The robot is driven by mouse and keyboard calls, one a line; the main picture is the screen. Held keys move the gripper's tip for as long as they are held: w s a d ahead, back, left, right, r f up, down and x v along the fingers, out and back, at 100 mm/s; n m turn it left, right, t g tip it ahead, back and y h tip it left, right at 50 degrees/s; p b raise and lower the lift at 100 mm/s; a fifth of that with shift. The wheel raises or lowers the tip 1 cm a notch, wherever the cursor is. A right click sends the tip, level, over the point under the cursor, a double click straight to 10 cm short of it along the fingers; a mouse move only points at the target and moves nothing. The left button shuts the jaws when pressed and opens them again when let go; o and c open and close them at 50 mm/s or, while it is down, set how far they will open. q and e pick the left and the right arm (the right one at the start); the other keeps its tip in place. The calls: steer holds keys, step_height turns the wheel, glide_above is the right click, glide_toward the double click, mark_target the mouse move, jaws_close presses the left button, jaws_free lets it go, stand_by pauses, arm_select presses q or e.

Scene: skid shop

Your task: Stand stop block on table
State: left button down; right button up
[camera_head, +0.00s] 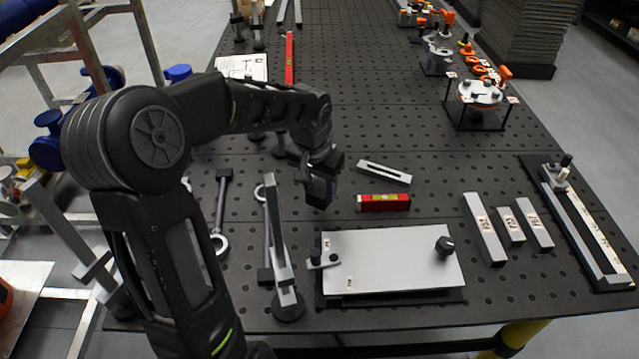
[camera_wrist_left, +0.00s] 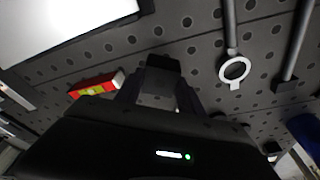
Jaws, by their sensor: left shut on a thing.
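My right gripper is not in view.
A metal angle piece (camera_head: 277,235) and ring-ended rods (camera_head: 221,205) are left.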

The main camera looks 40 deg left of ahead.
arm_select(q)
steer(key=shift+f, duration=0.2)
steer(key=shift+f, duration=0.2)
steer(key=shift+f+b, duration=0.15)
steer(key=shift+b, duration=0.15)
steer(key=shift+f, duration=0.1)
stand_by(0.9)
steer(key=shift+f+b, duration=1.4)
steer(key=shift+f, duration=0.05)
steer(key=c, duration=0.6)
jaws_free()
steer(key=shift+c, duration=0.2)
steer(key=shift+o, duration=0.4)
